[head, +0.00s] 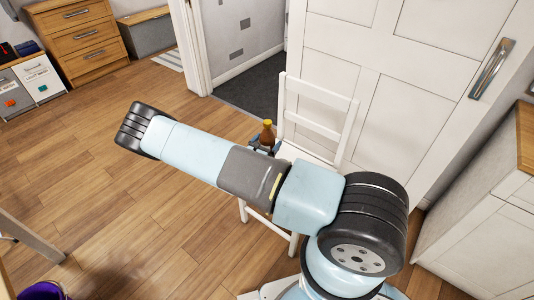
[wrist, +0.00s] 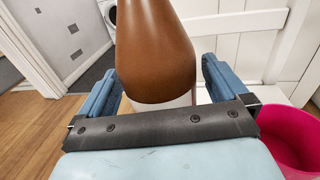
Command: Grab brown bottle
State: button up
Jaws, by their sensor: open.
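The brown bottle (head: 267,134) has a yellow cap and shows upright by the white chair (head: 315,117), partly hidden behind my arm. In the wrist view the brown bottle (wrist: 155,45) fills the top middle, between the two blue fingers of my gripper (wrist: 160,70). The fingers are open, one on each side of it, with a gap visible at the right finger. Its top is out of that view. In the head view my gripper (head: 264,146) is mostly hidden behind my arm, at the bottle. I cannot tell whether either finger touches it.
The chair stands before a white panelled door (head: 400,70). A pink bucket (wrist: 290,145) is at the right in the wrist view. A white cabinet (head: 480,215) stands at the right and a wooden drawer unit (head: 85,40) at the back left. The wooden floor at left is mostly clear.

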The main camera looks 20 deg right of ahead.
grip_shut()
dwell(1.0)
